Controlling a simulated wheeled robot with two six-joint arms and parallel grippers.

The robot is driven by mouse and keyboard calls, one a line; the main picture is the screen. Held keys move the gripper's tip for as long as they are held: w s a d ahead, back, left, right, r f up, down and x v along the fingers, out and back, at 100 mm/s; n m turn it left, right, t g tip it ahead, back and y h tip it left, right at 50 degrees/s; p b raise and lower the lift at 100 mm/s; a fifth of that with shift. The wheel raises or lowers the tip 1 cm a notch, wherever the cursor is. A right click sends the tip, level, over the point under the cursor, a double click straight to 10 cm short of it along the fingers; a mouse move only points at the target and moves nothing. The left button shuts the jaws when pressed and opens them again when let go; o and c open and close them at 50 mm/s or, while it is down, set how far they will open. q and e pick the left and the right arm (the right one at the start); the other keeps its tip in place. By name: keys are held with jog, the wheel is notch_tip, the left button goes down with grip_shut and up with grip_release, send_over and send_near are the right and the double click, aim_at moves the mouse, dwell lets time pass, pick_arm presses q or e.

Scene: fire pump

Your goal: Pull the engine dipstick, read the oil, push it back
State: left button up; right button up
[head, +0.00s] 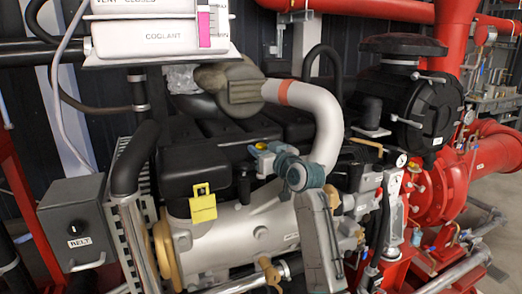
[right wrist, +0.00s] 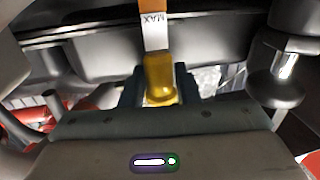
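My right gripper (head: 264,156) is at the middle of the head view, beside the engine's black top cover, its arm rising from the bottom. In the right wrist view its two fingers (right wrist: 160,88) close on an amber-yellow part of the dipstick (right wrist: 158,66). A flat strip with a white band lettered MAX runs up from it to an orange end at the top edge. The lettering is upside down. A yellow tag (head: 203,207) hangs at the engine's (head: 240,235) front. My left gripper is out of view.
A white coolant tank (head: 150,38) stands at upper left. A grey BELT box (head: 80,225) is at lower left. A pale bent pipe (head: 325,120) with a red band rises just behind my right wrist. Red pump piping (head: 440,190) fills the right side.

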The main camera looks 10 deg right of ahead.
grip_shut()
notch_tip(320, 180, down, 5)
jog(key=shift+r+b, duration=0.2)
jog(key=shift+b, duration=1)
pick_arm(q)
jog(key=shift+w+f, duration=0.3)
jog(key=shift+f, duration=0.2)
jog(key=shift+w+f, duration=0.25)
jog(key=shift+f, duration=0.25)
pick_arm(e)
jog(key=shift+f, duration=0.1)
jog(key=o, duration=0.6)
grip_release()
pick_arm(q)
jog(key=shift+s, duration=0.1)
pick_arm(e)
jog(key=shift+o, duration=0.9)
jog(key=shift+s, duration=0.1)
